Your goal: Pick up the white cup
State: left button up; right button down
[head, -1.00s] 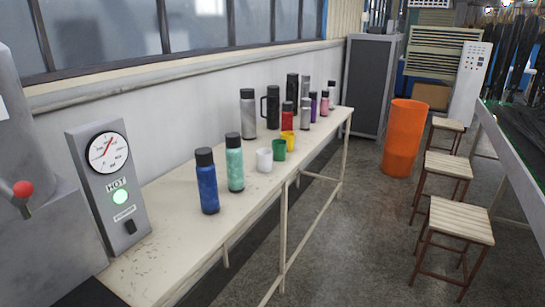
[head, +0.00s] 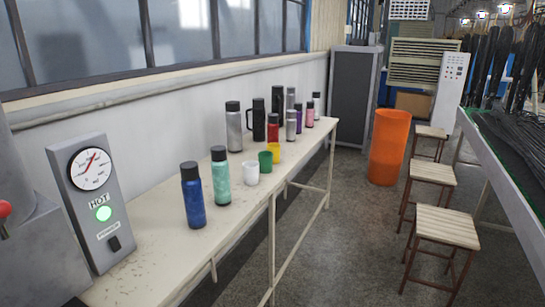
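The white cup (head: 252,173) stands upright on the long cream table (head: 150,255) against the wall. A green cup (head: 265,161) is just behind it to the right, and a yellow cup (head: 273,151) is beyond that. A teal bottle (head: 221,177) stands close to its left, and a blue bottle (head: 193,196) is nearer still. Neither of my grippers shows in the head view.
Several more flasks, including a grey one (head: 234,128) and a red one (head: 273,128), stand farther along the table. A gauge box (head: 92,200) is at the near left. An orange bin (head: 388,148) and stools (head: 447,226) stand right of an open floor strip.

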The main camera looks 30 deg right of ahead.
aim_at(250, 168)
jog(key=i+l, duration=0.35)
jog(key=i, duration=0.2)
jog(key=i+l+u, duration=0.1)
jog(key=l, duration=0.25)
jog(key=i+l+u, duration=0.1)
jog(key=i+l, duration=0.15)
jog(key=l, duration=0.15)
jog(key=i+l+u, duration=0.1)
jog(key=l, duration=0.3)
jog(key=i+l+u, duration=0.1)
jog(key=l, duration=0.3)
jog(key=i+l+u, duration=0.1)
jog(key=l, duration=0.3)
jog(key=i+l+u, duration=0.1)
jog(key=l, duration=0.35)
jog(key=i, duration=0.1)
